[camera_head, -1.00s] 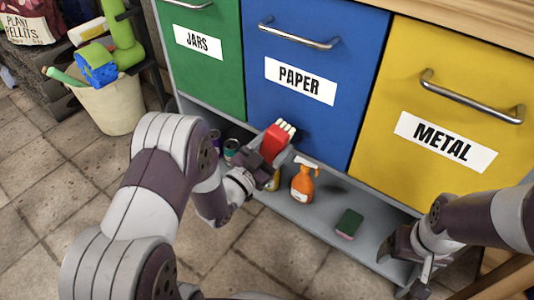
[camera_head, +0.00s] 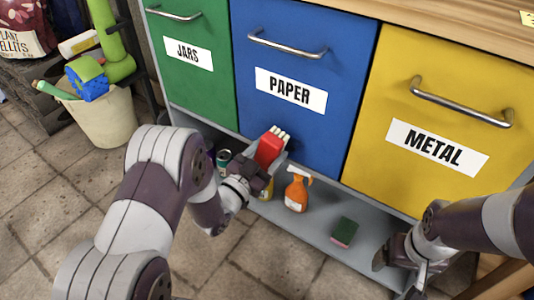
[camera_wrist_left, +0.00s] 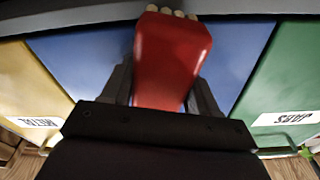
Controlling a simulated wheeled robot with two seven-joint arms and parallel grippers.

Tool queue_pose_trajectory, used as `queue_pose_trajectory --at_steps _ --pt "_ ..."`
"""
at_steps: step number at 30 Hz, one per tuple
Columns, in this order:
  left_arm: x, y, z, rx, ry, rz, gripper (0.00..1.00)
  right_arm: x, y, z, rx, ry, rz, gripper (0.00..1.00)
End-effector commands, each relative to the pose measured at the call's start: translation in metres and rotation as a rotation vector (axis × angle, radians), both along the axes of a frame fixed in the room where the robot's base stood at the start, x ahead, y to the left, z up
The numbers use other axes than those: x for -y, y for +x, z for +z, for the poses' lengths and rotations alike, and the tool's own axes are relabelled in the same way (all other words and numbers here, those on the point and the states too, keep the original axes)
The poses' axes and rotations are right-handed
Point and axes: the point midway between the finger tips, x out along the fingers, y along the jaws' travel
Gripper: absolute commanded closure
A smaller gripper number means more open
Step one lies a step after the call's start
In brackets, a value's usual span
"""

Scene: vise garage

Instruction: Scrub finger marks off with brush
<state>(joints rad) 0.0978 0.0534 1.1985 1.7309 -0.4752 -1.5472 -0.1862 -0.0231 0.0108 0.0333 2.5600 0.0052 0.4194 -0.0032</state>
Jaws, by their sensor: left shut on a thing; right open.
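My left gripper (camera_head: 256,166) is shut on a red brush (camera_head: 269,148) with pale bristles. The brush is in front of the lower part of the blue PAPER drawer (camera_head: 308,60), close to dark marks at its lower edge. I cannot tell whether the bristles touch the drawer. In the left wrist view the red brush (camera_wrist_left: 170,60) sits between the fingers, bristles at the top. My right gripper (camera_head: 398,268) is open and empty at the lower right, by the right end of the grey shelf.
A grey shelf (camera_head: 315,231) below the drawers holds an orange spray bottle (camera_head: 297,190), a green sponge (camera_head: 344,231) and cans (camera_head: 223,158). The green JARS drawer (camera_head: 190,85) and yellow METAL drawer (camera_head: 440,110) flank the blue one. A beige bucket (camera_head: 103,117) stands at left.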

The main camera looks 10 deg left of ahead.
Motion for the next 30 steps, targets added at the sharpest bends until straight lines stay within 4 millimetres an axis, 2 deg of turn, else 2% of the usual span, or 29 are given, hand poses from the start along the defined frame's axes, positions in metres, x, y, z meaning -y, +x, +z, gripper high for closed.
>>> queue_pose_trajectory --at_steps 19,30 --pt "0.006 0.01 0.001 0.001 0.0 0.0 0.74 0.0 0.0 -0.002 0.0 0.0 0.0 0.15" --pt "0.041 -0.005 0.001 0.001 0.0 -0.002 0.74 0.0 0.0 0.004 0.0 0.0 0.0 0.15"
